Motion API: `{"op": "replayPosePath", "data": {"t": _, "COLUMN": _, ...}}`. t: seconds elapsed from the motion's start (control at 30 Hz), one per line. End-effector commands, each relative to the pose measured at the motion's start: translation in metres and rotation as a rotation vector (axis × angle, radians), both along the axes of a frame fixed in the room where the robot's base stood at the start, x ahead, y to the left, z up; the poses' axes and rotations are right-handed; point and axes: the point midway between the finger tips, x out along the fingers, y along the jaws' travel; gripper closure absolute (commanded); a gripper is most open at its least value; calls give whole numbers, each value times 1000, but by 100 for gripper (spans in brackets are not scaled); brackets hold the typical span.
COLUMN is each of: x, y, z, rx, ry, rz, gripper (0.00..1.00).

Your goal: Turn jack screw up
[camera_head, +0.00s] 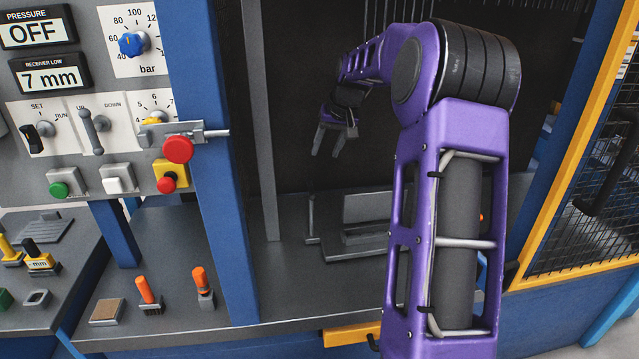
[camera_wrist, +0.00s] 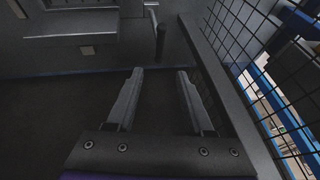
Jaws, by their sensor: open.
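My gripper (camera_head: 333,152) is open and empty, in the air inside the dark machine bay, above a grey fixture (camera_head: 365,225). In the wrist view its two fingers (camera_wrist: 160,75) are apart with only dark floor between them. A dark upright handle (camera_wrist: 160,38) stands beyond the fingertips, apart from them, near a grey ledge (camera_wrist: 70,25). In the head view a thin upright rod (camera_head: 311,215) stands at the fixture's left end. I cannot tell which of these belongs to the jack screw. My arm hides the fixture's right part.
A blue post (camera_head: 210,150) and a grey post (camera_head: 262,130) stand left of my gripper. A control panel (camera_head: 60,180) with an UP/DOWN lever (camera_head: 93,130) is farther left. A yellow-framed mesh door (camera_head: 610,160) is at right. Mesh (camera_wrist: 255,45) also lies close right in the wrist view.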

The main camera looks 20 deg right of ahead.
Motion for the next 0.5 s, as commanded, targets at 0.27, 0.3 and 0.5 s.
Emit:
{"op": "replayPosePath", "data": {"t": 0.27, "x": 25, "y": 5, "z": -58, "rx": 5, "ry": 3, "rz": 1, "gripper": 48}}
{"op": "replayPosePath", "data": {"t": 0.3, "x": 29, "y": 6, "z": -65, "rx": 4, "ry": 3, "rz": 1, "gripper": 48}}
{"op": "replayPosePath", "data": {"t": 0.5, "x": 46, "y": 8, "z": -104, "rx": 4, "ry": 2, "rz": 1, "gripper": 48}}
